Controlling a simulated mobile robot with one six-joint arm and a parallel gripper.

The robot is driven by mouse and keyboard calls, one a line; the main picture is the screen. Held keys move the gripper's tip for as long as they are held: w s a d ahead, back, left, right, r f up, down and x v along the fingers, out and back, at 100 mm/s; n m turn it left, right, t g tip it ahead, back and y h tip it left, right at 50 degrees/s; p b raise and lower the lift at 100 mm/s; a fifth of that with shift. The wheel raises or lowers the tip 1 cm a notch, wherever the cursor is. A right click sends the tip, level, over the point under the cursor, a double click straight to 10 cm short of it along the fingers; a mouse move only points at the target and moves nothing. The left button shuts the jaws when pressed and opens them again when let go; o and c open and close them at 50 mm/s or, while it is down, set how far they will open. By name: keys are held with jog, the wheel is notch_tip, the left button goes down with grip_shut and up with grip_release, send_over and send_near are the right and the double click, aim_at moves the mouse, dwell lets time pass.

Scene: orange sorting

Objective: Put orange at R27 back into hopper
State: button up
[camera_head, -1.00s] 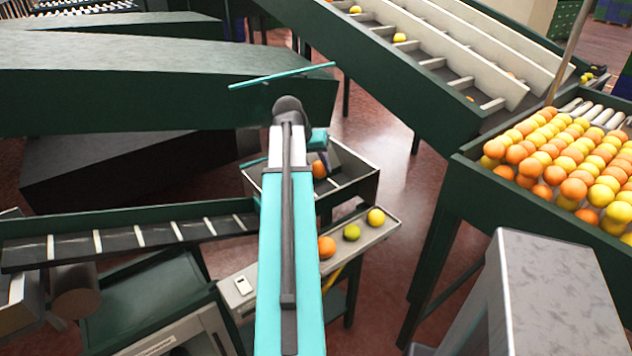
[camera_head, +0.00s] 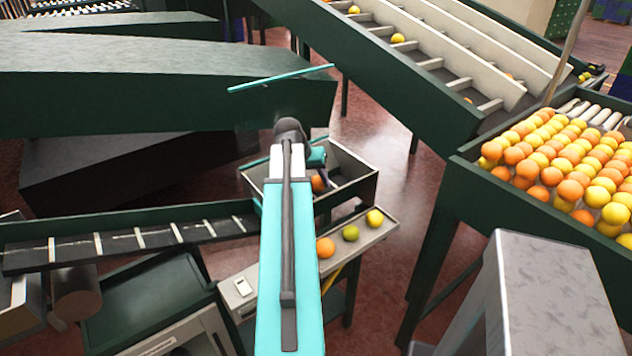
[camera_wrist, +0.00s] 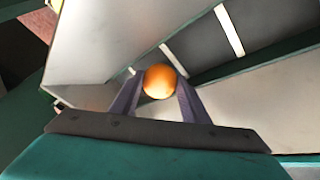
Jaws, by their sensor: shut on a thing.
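My gripper (camera_wrist: 160,95) is shut on an orange (camera_wrist: 159,81), which sits between its two grey fingers in the wrist view. In the head view that orange (camera_head: 317,183) shows just below the teal wrist, over or inside an open box (camera_head: 352,160) with pale walls and a dark floor. My arm hides part of the box and the fingers. I cannot tell whether the orange touches the box floor. No label reading R27 can be read. A large green bin (camera_head: 447,200) at the right holds many orange and yellow fruits.
A pale tray (camera_head: 372,238) below the box holds another orange (camera_head: 326,248), a green fruit (camera_head: 351,233) and a yellow fruit (camera_head: 375,217). A slatted conveyor (camera_head: 120,242) runs to the left. A divided incline (camera_head: 432,63) rises behind. A grey metal block (camera_head: 550,290) stands front right.

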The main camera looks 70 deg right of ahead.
jog(key=shift+f, duration=0.6)
jog(key=shift+f, duration=0.1)
jog(key=o, duration=0.9)
jog(key=shift+r, duration=0.2)
jog(key=b+v, duration=0.1)
jog(key=v, duration=1.1)
jog(key=shift+b, duration=0.35)
jog(key=shift+w, duration=0.1)
